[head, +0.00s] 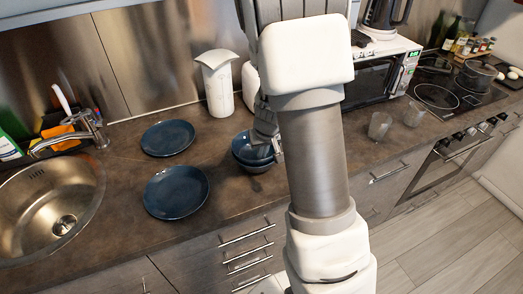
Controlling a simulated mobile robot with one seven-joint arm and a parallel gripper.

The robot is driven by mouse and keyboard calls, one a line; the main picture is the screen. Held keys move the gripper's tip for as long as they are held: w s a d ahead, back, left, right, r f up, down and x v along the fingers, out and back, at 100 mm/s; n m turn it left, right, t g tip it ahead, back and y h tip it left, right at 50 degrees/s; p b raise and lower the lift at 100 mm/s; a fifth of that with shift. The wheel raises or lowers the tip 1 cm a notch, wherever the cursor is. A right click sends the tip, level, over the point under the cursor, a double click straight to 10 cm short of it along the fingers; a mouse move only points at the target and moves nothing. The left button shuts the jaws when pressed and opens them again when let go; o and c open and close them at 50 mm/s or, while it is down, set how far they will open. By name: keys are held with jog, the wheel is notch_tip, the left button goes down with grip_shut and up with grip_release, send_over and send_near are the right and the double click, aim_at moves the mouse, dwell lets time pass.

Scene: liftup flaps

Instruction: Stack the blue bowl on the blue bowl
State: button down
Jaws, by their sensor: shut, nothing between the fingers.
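Two dark blue bowls (247,154) are on the counter in the middle of the head view. One appears to sit inside the other, with two rims showing close together. Their right side is partly hidden by my gripper and arm. My gripper (270,145) is at the right side of the bowls, at about the upper rim. It is shut with nothing held. Its fingertips are small and partly hidden, so I cannot tell whether they touch the rim.
Two blue plates (168,138) (176,192) lie left of the bowls. A sink (50,205) with a faucet is at far left. A white container (217,85) stands behind. Two glasses (380,125) (414,113), a microwave (392,75) and a stove (440,92) are right.

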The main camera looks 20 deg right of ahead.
jog(key=shift+s, duration=0.1)
jog(key=shift+s+a+f+b, duration=0.1)
jog(key=shift+s+a+b, duration=0.05)
jog(key=shift+s+b, duration=0.6)
